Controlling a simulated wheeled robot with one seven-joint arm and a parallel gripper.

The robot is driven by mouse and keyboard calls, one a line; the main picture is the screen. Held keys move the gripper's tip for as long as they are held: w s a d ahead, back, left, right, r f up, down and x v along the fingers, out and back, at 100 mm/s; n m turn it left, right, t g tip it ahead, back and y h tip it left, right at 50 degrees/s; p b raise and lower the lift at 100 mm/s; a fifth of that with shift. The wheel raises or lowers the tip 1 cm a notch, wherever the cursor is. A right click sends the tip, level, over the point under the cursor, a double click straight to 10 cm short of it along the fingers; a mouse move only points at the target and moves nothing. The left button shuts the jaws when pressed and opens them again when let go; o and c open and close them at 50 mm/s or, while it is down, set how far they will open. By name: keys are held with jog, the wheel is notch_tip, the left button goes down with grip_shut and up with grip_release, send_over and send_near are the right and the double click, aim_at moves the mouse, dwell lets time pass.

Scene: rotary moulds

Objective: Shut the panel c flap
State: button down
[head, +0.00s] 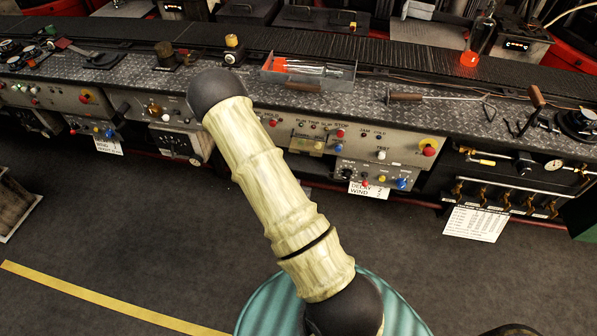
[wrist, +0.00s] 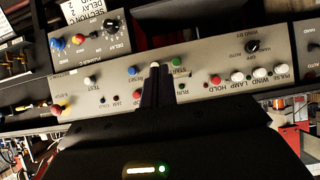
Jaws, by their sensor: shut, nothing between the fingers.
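Panel C is a light grey control panel (head: 400,147) on the front of the bench. A small pale yellowish flap (head: 307,145) sits on it near the small buttons; how far it stands open I cannot tell. In the wrist view the panel (wrist: 115,92) appears upside down. My gripper (wrist: 158,82) is shut and empty, its dark fingers over the panel between the blue and green buttons. A pale spot shows at the fingertips, and contact is unclear. The fingers hide part of the panel. The head view does not show my gripper clearly.
A timer box with a black delay knob (wrist: 110,25) and coloured buttons is beside the dark gap under the panel. A red emergency knob (head: 429,150) sticks out at the panel's right end. A metal tool tray (head: 310,72) stands on the bench. The floor in front is clear.

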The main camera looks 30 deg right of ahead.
jog(key=a+r+n+g+y, duration=0.25)
jog(key=a+r+y, duration=0.35)
jog(key=a+r, duration=0.35)
jog(key=s+a+r+n+g+y, duration=0.1)
jog(key=s+a+r+n+g, duration=0.2)
jog(key=s+r+n, duration=0.3)
jog(key=s+a+r, duration=0.1)
jog(key=s+r, duration=0.3)
jog(key=shift+a+y, duration=0.35)
jog(key=shift+y, duration=0.05)
